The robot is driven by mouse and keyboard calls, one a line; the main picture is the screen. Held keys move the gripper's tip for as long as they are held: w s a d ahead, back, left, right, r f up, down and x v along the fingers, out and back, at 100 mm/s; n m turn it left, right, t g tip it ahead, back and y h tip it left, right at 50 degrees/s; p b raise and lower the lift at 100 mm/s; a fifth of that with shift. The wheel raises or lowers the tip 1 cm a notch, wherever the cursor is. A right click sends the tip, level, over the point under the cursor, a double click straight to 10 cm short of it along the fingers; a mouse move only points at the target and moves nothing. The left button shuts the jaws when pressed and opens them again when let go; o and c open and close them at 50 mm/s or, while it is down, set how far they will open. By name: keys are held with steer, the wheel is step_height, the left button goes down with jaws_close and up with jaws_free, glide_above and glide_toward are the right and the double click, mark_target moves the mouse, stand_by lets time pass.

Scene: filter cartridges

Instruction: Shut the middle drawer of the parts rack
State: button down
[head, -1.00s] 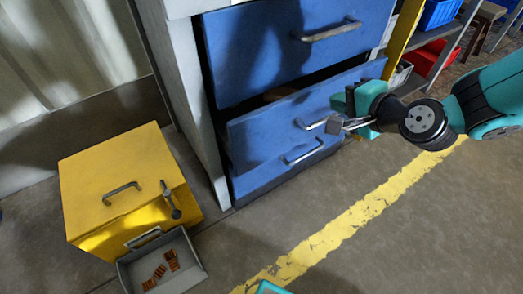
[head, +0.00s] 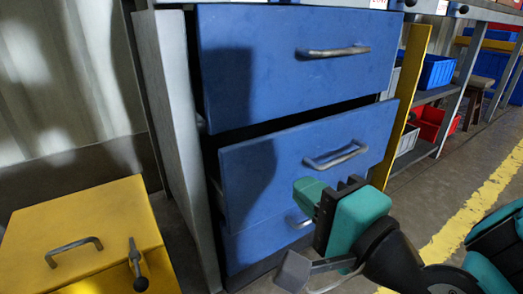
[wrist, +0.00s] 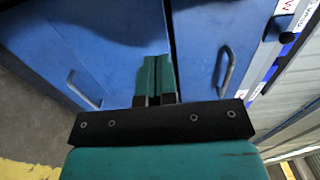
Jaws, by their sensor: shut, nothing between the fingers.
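The parts rack (head: 172,130) has blue drawers stacked one above another. The middle drawer (head: 250,165) juts out from the rack, with a dark gap above its front and a bar handle (head: 335,156) on it. The top drawer (head: 290,75) and the partly hidden bottom drawer (head: 260,245) sit farther back. My gripper (head: 308,190) is shut and empty, with green fingers in front of the middle drawer's lower right area in the head view. In the wrist view, the fingers (wrist: 153,72) point at the blue fronts beside a dark gap. Contact cannot be told.
A yellow cabinet (head: 85,225) with a handle stands at the left, close to the rack. A yellow post (head: 405,100) and shelves with blue (head: 437,72) and red bins (head: 432,122) are at the right. Open floor with a yellow line lies at the lower right.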

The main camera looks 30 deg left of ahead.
mark_target(254, 147)
steer(key=p+x, duration=1)
steer(key=shift+w+a+r, duration=0.15)
steer(key=shift+a+r, duration=0.1)
steer(key=shift+w+a+f+p, duration=0.25)
steer(key=shift+w+a+p, duration=0.2)
steer(key=shift+a, duration=0.15)
